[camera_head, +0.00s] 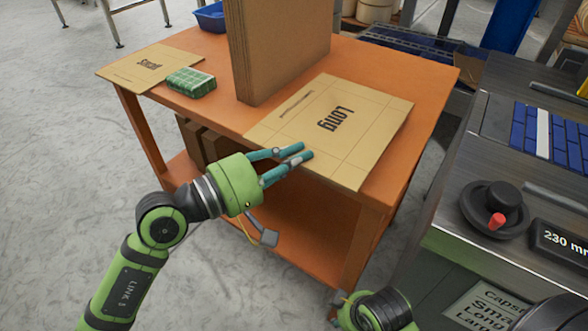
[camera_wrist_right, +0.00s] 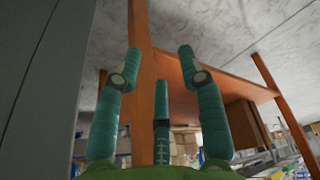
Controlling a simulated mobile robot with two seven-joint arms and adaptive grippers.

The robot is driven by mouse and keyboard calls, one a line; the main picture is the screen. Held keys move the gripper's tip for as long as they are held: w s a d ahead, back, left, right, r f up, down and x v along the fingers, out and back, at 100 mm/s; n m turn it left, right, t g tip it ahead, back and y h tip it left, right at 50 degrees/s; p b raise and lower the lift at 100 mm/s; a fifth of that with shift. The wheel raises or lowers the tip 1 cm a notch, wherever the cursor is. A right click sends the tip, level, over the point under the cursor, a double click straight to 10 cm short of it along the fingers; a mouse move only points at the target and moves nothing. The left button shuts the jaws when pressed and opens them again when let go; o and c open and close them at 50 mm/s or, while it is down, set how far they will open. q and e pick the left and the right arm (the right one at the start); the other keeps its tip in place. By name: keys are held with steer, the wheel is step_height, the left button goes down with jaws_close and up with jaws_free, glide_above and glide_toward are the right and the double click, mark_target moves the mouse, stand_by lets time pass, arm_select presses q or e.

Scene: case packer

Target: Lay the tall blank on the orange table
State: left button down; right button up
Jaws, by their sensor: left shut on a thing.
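A flat cardboard blank marked "Long" (camera_head: 365,113) lies on the orange table (camera_head: 425,70), its front edge at the table's front edge. My left gripper (camera_head: 302,155) is shut on the Long blank at that edge. A smaller flat blank marked "Small" (camera_head: 128,70) lies at the table's left corner. A tall brown cardboard piece (camera_head: 285,45) stands upright behind the Long blank; its top is out of view. No blank in view is marked tall. My right gripper is open and empty in the right wrist view (camera_wrist_right: 160,70), low beside an orange table leg.
A green packet (camera_head: 191,83) sits between the Small blank and the upright cardboard. A metal machine (camera_head: 470,205) with a black-and-red knob (camera_head: 495,208) stands at the right. Brown cardboard is on the table's lower shelf.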

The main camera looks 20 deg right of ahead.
arm_select(q)
step_height(320, 180, down, 3)
steer(key=shift+r, duration=0.15)
arm_select(e)
steer(key=shift+v, duration=1.1)
steer(key=shift+w, duration=0.1)
arm_select(q)
steer(key=shift+b, duration=0.35)
steer(key=c, duration=1.3)
jaws_free()
arm_select(e)
steer(key=shift+w+a+r+t, duration=0.15)
steer(key=shift+w+r+t, duration=0.05)
steer(key=shift+w+t, duration=0.4)
